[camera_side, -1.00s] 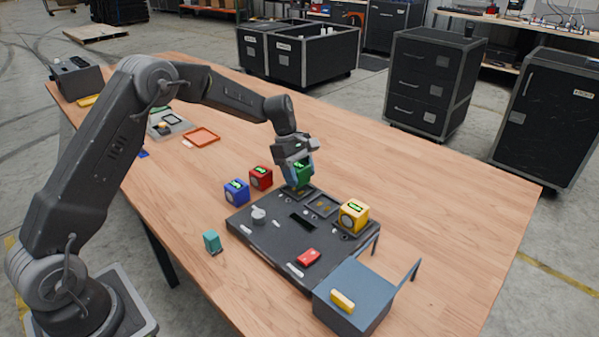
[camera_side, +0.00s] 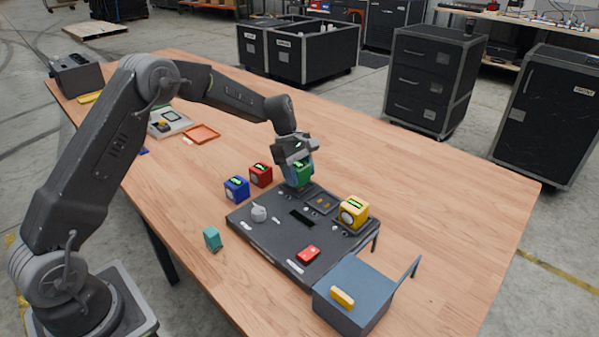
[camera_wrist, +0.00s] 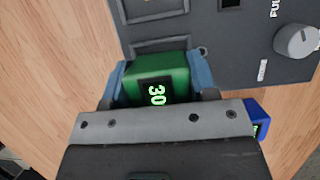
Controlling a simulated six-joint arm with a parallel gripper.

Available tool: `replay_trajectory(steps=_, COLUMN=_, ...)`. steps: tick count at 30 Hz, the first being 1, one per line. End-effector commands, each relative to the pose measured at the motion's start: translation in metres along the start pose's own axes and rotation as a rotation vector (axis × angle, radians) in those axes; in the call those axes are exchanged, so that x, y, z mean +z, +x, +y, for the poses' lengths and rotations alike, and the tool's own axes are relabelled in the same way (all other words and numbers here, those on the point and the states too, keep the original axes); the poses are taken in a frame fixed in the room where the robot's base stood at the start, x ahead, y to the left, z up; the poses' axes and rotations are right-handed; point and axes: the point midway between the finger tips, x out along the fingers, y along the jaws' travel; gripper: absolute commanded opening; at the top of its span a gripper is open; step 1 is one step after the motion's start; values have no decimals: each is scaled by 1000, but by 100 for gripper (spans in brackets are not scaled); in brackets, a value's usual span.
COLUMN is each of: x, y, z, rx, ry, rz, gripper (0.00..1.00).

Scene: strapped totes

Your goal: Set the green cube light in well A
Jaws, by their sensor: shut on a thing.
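The green cube light (camera_side: 304,173) is held between the two fingers of my gripper (camera_side: 298,178), over the back-left corner of the dark panel (camera_side: 262,238). In the wrist view the green cube (camera_wrist: 165,78) shows a lit "30" between the blue-grey fingers (camera_wrist: 160,84). It overlaps a square well outline (camera_wrist: 158,46) on the panel. The cube's underside is hidden, so I cannot tell whether it touches the well floor. I cannot read which well is A. An empty middle well (camera_side: 322,202) lies to its right, and the yellow cube light (camera_side: 354,212) sits at the panel's right end.
Red (camera_side: 261,174) and blue (camera_side: 237,189) cubes stand left of the panel. A teal block (camera_side: 212,238) and a blue-grey box (camera_side: 352,297) are in front. The table's right side is clear.

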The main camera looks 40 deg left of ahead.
Motion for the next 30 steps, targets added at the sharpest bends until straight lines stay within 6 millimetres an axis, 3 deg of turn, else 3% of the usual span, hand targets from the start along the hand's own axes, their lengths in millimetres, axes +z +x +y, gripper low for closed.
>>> replay_trajectory(steps=30, x=-7, y=16, z=0, rx=1, ry=1, rz=0, gripper=22)
